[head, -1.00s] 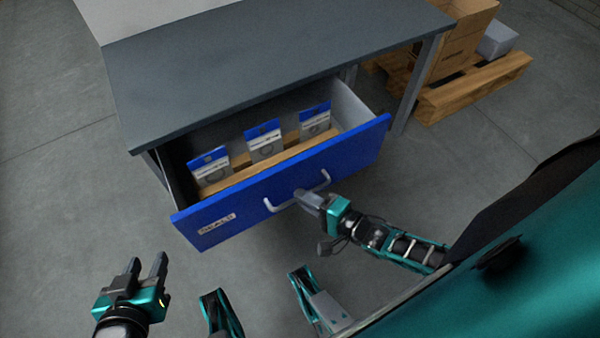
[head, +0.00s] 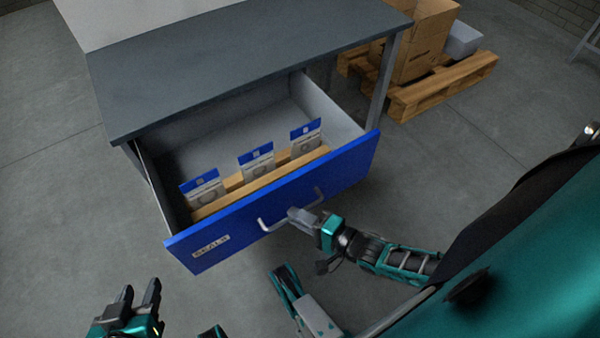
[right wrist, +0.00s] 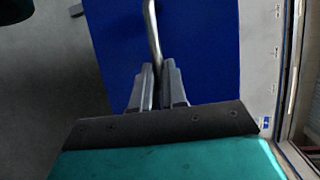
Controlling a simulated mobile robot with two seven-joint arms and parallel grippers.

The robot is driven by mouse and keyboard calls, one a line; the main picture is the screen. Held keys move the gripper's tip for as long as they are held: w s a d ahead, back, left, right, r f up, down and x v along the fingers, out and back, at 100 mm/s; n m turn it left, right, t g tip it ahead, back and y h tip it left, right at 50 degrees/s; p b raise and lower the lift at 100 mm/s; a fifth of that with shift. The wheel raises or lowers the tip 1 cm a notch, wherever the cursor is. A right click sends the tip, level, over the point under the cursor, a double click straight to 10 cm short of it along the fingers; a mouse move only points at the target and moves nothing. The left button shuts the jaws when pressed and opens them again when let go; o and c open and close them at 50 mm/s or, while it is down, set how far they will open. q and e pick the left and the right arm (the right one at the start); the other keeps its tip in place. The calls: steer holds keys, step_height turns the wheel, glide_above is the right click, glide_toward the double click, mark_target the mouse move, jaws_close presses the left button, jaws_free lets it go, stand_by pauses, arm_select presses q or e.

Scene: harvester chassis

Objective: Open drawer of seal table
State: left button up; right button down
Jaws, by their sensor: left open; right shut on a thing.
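The seal table (head: 230,70) has a dark grey top. Its blue-fronted drawer (head: 345,172) stands well out from the table, with a label (head: 211,247) at the left of its front. Three seal packets (head: 256,160) stand in a wooden holder inside it. My right gripper (head: 298,214) is shut on the drawer's metal handle (head: 266,226). In the right wrist view the handle (right wrist: 151,35) passes between the fingers, in front of the blue panel. My left gripper (head: 138,298) is open and empty, low at the left, apart from the drawer.
A wooden pallet (head: 445,92) with a cardboard box (head: 420,45) and a grey bin (head: 463,40) stands at the back right. The grey floor (head: 60,200) left of the drawer is clear. A frame leg shows at the far right edge.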

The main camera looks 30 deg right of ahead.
arm_select(q)
steer(key=shift+w+r, duration=0.15)
arm_select(e)
steer(key=c, duration=1.2)
jaws_free()
arm_select(q)
steer(key=shift+w, duration=0.1)
arm_select(e)
steer(key=shift+o, duration=0.2)
arm_select(q)
steer(key=shift+d, duration=0.1)
